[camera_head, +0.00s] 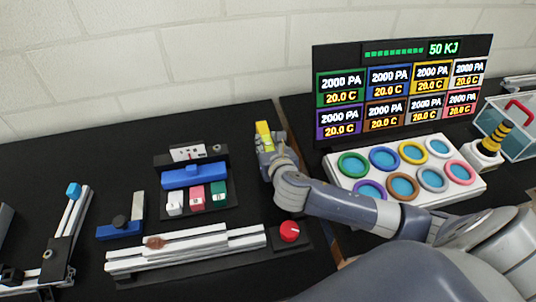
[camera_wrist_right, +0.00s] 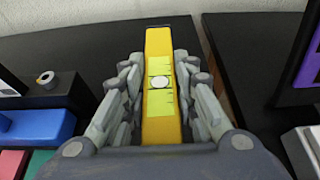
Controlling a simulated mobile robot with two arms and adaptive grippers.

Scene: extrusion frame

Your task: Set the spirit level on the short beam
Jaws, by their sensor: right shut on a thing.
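The yellow spirit level (camera_head: 263,129) is in the jaws of my right gripper (camera_head: 266,148), above the back of the black table near its right edge. In the right wrist view the level (camera_wrist_right: 158,45) stretches away between the fingers (camera_wrist_right: 160,100), with a light round spot on its yellow-green middle. Silver extrusion beams (camera_head: 235,238) lie at the front of the table with a brown piece on them, well apart from the level. More silver bars (camera_head: 72,222) stand at the left with a blue block on top. I cannot tell which is the short beam. My left gripper is not in view.
A blue-fronted rack (camera_head: 195,178) with white, red and green blocks stands left of my right gripper. A red knob (camera_head: 289,231) is by the beams. A white tray of coloured rings (camera_head: 350,167) and a display panel (camera_head: 325,130) stand right, beyond a gap.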

